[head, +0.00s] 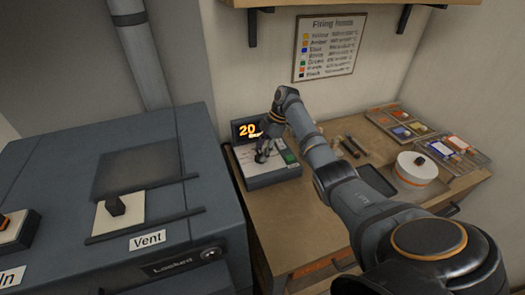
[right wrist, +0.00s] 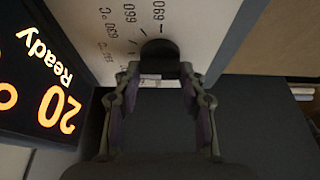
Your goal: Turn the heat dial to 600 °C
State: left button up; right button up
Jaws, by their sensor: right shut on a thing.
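The heat dial is a black knob on the pale top of the control box (head: 272,180). In the right wrist view the dial (right wrist: 160,48) sits between my right fingertips, with printed scale numbers such as 690, 660 and 630 upside down around it. My right gripper (head: 264,150) is over the control box and shut on the dial; it also shows in the right wrist view (right wrist: 160,76). The dial's pointer is hidden. The display (head: 248,130) reads 20, with "Ready" legible in the right wrist view (right wrist: 40,70). My left gripper is out of view.
A kiln (head: 150,180) labelled Vent and Locked stands left of the wooden bench (head: 285,235). A black tray (head: 377,181), a white round container (head: 416,166) and colour trays (head: 400,122) lie at the right. A firing chart (head: 328,47) hangs on the wall.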

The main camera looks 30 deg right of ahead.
jog(key=o, duration=1.1)
jog(key=shift+o, duration=0.2)
jog(key=shift+r, duration=0.1)
jog(key=v, duration=1.1)
jog(key=shift+r, duration=0.35)
jog(key=shift+d, duration=0.15)
